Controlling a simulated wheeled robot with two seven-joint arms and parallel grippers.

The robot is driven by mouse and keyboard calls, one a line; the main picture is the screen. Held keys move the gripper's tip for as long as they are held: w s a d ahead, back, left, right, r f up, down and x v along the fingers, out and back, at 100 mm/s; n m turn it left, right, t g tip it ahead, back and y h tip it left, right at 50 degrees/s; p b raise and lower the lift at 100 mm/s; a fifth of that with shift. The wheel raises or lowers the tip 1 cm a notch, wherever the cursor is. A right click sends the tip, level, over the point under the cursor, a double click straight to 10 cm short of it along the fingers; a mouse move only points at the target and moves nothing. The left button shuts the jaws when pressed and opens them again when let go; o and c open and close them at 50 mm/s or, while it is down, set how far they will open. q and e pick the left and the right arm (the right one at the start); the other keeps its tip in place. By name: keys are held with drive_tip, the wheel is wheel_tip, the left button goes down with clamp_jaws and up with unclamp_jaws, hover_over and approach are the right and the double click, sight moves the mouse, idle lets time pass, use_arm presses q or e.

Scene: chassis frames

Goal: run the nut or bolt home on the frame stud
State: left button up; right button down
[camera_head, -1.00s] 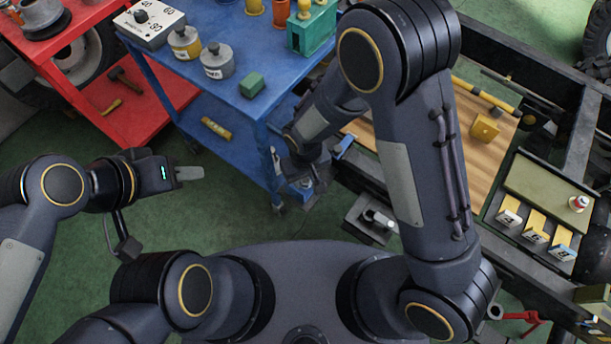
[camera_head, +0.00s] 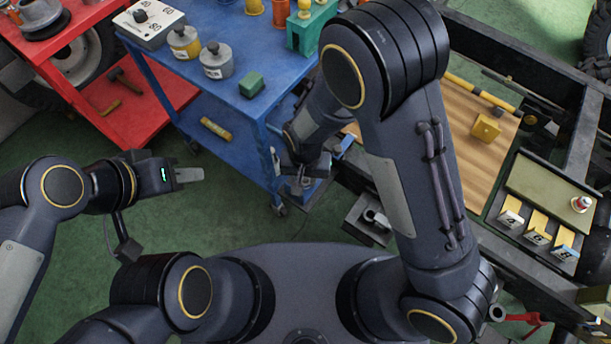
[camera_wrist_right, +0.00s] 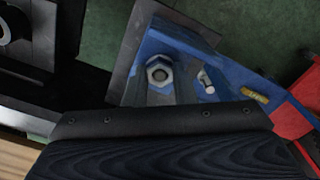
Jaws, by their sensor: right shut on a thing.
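My right gripper (camera_head: 304,180) is in the middle of the head view, low beside the blue cart and close to a small blue bracket (camera_head: 341,147) at the frame's edge. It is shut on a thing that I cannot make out. In the right wrist view a grey hex nut (camera_wrist_right: 159,74) shows against a blue surface, with a dark round centre. A small pale stud or bolt (camera_wrist_right: 205,81) stands to its right. My left gripper (camera_head: 190,175) is away at the left, apparently empty.
The black chassis frame (camera_head: 575,140) lies at the right with a wooden board (camera_head: 470,135) and a tray of labelled blocks (camera_head: 545,190). The blue cart (camera_head: 232,95) and red cart (camera_head: 150,125) stand at the left. Green floor is clear between left gripper and blue cart.

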drive_tip(key=m+p, duration=0.1)
drive_tip(key=m, duration=0.3)
drive_tip(key=shift+r+m, duration=0.1)
drive_tip(key=shift+m, duration=0.9)
drive_tip(key=m+p, duration=0.1)
drive_tip(key=m, duration=0.2)
drive_tip(key=shift+m+p, duration=0.3)
drive_tip(key=shift+m, duration=1.2)
drive_tip(key=shift+p, duration=0.3)
